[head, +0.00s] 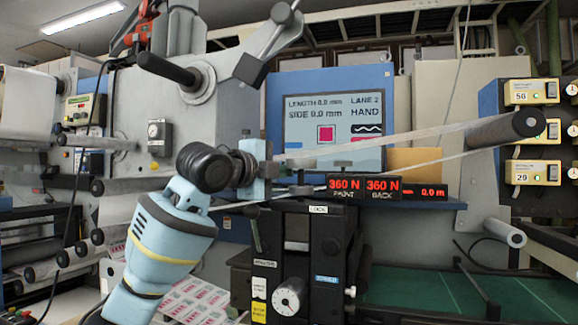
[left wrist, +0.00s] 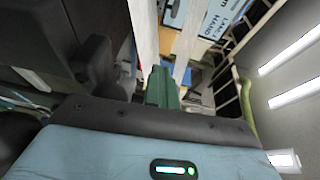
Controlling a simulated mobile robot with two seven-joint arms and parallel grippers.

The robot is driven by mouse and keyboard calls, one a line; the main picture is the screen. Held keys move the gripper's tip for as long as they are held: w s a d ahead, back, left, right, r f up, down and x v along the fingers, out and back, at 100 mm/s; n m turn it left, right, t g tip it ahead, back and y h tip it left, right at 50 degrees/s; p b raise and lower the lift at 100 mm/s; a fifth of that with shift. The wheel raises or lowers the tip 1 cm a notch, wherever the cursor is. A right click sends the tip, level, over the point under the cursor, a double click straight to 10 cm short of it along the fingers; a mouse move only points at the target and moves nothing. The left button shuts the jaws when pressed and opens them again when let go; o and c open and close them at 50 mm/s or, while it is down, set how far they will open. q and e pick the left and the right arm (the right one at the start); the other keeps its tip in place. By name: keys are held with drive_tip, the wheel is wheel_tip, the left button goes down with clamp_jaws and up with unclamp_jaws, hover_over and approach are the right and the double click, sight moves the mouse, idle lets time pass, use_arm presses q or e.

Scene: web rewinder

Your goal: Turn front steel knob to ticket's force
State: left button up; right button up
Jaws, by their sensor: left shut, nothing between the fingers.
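Two red displays read 360 N, the left one (head: 345,185) labelled what looks like FRONT and the right one (head: 383,187) BACK. Below them a black unit carries a round white dial (head: 290,297) and a small silvery knob (head: 350,291) at its right edge; I cannot tell which control is the front steel knob. My left gripper (head: 266,169) is shut and empty, above and left of the black unit, apart from these controls. Its light blue body (left wrist: 150,150) fills the bottom of the left wrist view. No ticket can be made out for certain. My right gripper is out of view.
A screen (head: 333,117) reads LANE 2, HAND and 0.0 mm. A web strip runs from a dark roller (head: 505,128) at the right toward my gripper. Yellowish control boxes (head: 531,92) stand at far right. A green table surface (head: 440,293) lies clear at lower right. Printed sheets (head: 195,300) lie below my arm.

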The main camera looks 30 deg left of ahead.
sight(287, 160)
use_arm(q)
drive_tip(key=shift+o, duration=0.2)
drive_tip(key=r, duration=0.1)
drive_tip(key=d, duration=0.1)
drive_tip(key=r+t, duration=0.1)
drive_tip(key=shift+s+d+r+m+h, duration=0.3)
drive_tip(key=shift+s+d, duration=0.05)
drive_tip(key=shift+s+d+r, duration=0.1)
drive_tip(key=shift+s+d, duration=0.1)
drive_tip(key=shift+d, duration=0.05)
clamp_jaws()
drive_tip(key=shift+c, duration=2.4)
unclamp_jaws()
drive_tip(key=shift+o, duration=1.1)
drive_tip(key=shift+w+a+f+g, duration=0.25)
drive_tip(key=shift+a+f+g, duration=0.15)
drive_tip(key=shift+a+f, duration=0.45)
drive_tip(key=shift+o, duration=0.3)
drive_tip(key=shift+w+d, duration=0.15)
drive_tip(key=shift+d, duration=0.2)
drive_tip(key=shift+o, duration=0.8)
drive_tip(key=o, duration=0.3)
drive_tip(key=shift+w+a, duration=0.1)
drive_tip(key=shift+w, duration=0.05)
drive_tip(key=shift+w+a, duration=0.2)
drive_tip(key=shift+a, duration=0.15)
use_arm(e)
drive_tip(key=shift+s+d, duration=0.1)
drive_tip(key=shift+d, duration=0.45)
